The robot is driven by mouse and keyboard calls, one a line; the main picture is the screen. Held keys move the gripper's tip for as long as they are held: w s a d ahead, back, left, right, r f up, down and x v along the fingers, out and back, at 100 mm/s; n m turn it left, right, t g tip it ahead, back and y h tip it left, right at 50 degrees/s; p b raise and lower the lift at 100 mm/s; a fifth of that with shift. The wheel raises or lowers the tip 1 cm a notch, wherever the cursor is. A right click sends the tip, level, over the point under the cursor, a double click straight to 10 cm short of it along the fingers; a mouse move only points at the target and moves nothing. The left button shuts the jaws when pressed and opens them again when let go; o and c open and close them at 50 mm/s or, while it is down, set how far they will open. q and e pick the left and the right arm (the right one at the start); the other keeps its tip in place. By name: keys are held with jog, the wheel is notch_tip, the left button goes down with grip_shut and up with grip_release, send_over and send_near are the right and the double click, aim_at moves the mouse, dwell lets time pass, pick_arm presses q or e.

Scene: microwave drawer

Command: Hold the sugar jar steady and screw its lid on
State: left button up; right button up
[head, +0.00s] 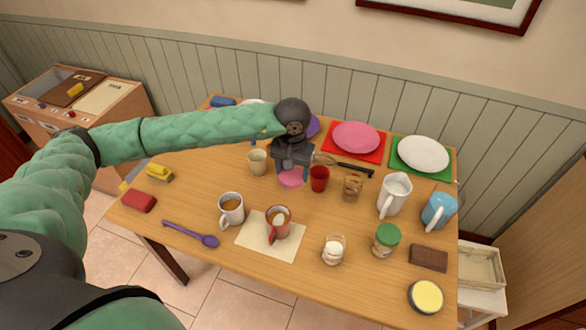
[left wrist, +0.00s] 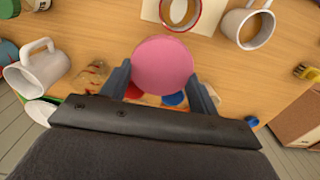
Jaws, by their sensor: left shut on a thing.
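A round pink lid (head: 291,179) is held by my left gripper (head: 293,168), over the middle of the table. In the left wrist view the pink lid (left wrist: 163,65) sits between the two fingers of the left gripper (left wrist: 161,82), which is shut on it. A small glass jar with white contents (head: 334,250), which looks like the sugar jar, stands open near the front edge of the table. It is apart from the lid, to its lower right. My right gripper is not in view.
Between lid and jar stand a red mug (head: 279,223) on a cream mat (head: 255,240) and a dark red cup (head: 319,178). A white mug (head: 231,209) is to the left. A green-lidded jar (head: 386,240) and a white pitcher (head: 394,195) stand right.

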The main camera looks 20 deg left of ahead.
pick_arm(q)
jog(key=d, duration=0.1)
jog(key=d+r, duration=0.1)
jog(key=d, duration=0.1)
jog(key=shift+w+m, duration=0.2)
jog(key=shift+m, duration=0.1)
jog(key=s+d+f+m, duration=0.4)
jog(key=s+d, duration=0.5)
jog(key=d, duration=0.5)
jog(key=shift+s+f, duration=0.15)
jog(key=shift+s, duration=0.25)
jog(key=shift+a, duration=0.1)
jog(key=shift+f, duration=2)
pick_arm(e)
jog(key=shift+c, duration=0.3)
